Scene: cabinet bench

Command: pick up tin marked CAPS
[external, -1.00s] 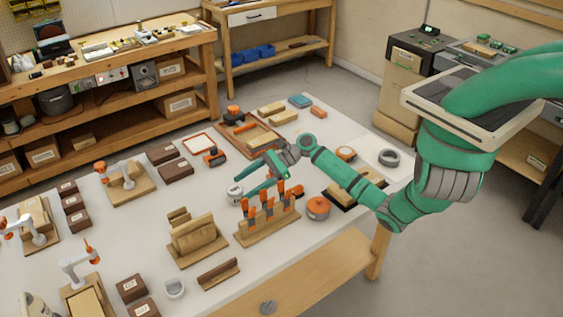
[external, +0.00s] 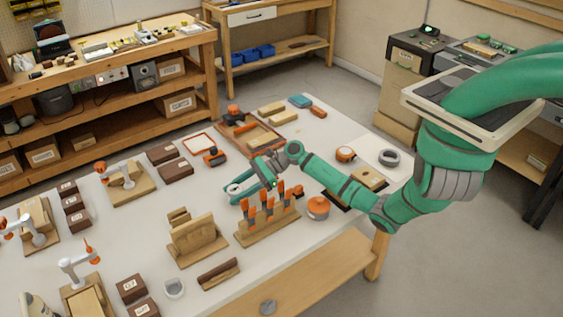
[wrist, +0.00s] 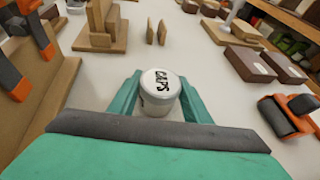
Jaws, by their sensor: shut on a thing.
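The white tin marked CAPS (wrist: 160,88) stands upright on the white table between my gripper's two green fingers in the wrist view. Its lid lettering is readable there. My gripper (wrist: 160,105) is shut on the tin, with a finger at each side of it. In the external view my gripper (external: 250,190) is low over the table, behind the wooden rack with orange-handled tools. The tin (external: 236,190) is partly hidden there by the fingers.
The tool rack (external: 266,222) stands close in front of my gripper. An orange round tin (external: 318,207) is to its right. An orange-and-black tool (external: 214,157) lies behind. Dark brown boxes (external: 175,170) stand to the left. Some bare table lies left of the tin.

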